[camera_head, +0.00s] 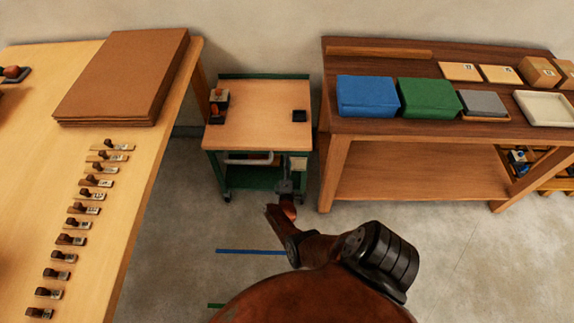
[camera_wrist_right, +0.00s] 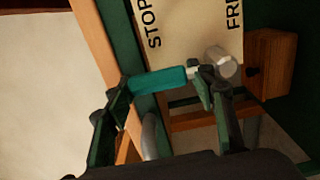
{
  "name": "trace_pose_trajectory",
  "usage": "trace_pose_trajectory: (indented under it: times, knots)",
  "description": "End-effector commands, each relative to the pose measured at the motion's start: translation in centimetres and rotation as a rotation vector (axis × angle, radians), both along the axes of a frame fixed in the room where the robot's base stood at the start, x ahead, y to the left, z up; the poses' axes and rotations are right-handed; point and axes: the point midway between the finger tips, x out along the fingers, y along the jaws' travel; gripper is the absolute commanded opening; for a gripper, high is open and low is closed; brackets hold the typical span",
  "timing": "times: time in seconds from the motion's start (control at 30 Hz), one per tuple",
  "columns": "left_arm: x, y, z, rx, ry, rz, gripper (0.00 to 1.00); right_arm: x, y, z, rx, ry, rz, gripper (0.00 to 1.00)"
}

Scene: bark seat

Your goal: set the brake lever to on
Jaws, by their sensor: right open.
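The brake lever shows in the right wrist view as a teal handle (camera_wrist_right: 158,82) on a short pale rod, beside a silver metal knob (camera_wrist_right: 221,62). A cream plate (camera_wrist_right: 190,35) behind it reads STOP on the left and FR… on the right, cut off by the frame edge. The handle lies nearer the STOP word. My right gripper (camera_wrist_right: 165,110) is open, with one finger on each side of the handle; I cannot tell whether they touch it. My left gripper is out of view.
A dark workbench (camera_head: 345,125) with blue and green stacks stands close at right.

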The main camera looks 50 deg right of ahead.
Motion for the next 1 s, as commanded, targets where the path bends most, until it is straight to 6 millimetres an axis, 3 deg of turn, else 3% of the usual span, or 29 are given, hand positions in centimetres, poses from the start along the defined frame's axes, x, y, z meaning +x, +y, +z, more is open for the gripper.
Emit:
trace_pose_trajectory:
  times: [0.17, 0.63, 1.0]
  knots:
    - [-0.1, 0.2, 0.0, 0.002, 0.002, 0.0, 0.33, -0.5, 0.6, -0.1, 0.001, -0.002, 0.0, 0.51]
    - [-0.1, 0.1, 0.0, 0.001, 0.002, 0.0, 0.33, -4.1, 5.4, -0.1, 0.001, 0.001, 0.0, 0.51]
    - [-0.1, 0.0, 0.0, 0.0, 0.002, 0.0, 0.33, -4.5, 6.0, 0.0, 0.0, 0.001, 0.0, 0.51]
